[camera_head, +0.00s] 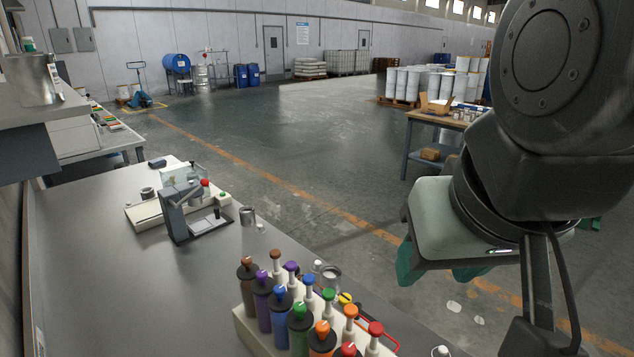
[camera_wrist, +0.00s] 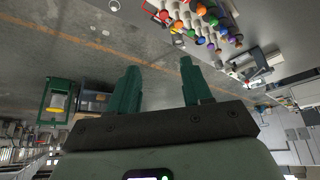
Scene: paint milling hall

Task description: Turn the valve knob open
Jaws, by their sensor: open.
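A rack of colorant canisters (camera_head: 301,317) with coloured knobs stands at the bottom centre of the head view, on the grey bench. The knobs include brown, purple, blue, green, orange and red ones; I cannot tell which, if any, is the valve knob. The red knob (camera_head: 375,328) is nearest to my gripper in the picture. The coloured tops also show at the top of the wrist view (camera_wrist: 213,20). My gripper (camera_head: 437,270) has green fingers and hangs to the right of the bench, apart from the rack. In the wrist view its fingers (camera_wrist: 160,66) are spread with nothing between them.
A can (camera_head: 331,277) stands behind the rack. A work table (camera_head: 437,122) with a cardboard box stands at the right. Open floor lies between.

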